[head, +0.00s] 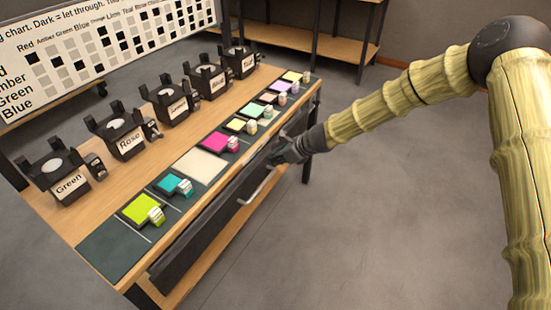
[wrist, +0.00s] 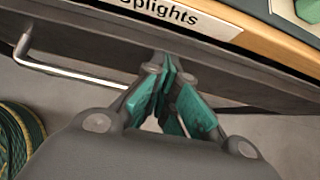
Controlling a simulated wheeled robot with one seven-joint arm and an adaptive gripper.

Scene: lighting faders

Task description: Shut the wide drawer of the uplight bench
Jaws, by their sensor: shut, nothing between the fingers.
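The uplight bench (head: 88,212) has a pale wooden top. Its wide drawer (head: 190,246) has a dark front under the long edge, with a silver bar handle (head: 258,190). The drawer front seems to stand slightly out from the bench edge; how far I cannot tell. My gripper (head: 274,158) is at the drawer front, beyond the handle. In the wrist view my shut, empty gripper (wrist: 165,68) points at the dark drawer front (wrist: 90,35), touching or very near it. The handle (wrist: 75,75) is left of the fingers. A label ending "plights" (wrist: 160,12) is above.
Black lamps with name labels, such as Green (head: 60,175) and Rose (head: 125,135), line the bench. Coloured gel squares and small blocks, including a lime square (head: 138,210), lie along the front. A chart (head: 105,50) stands behind. Open floor (head: 390,230) lies to the right.

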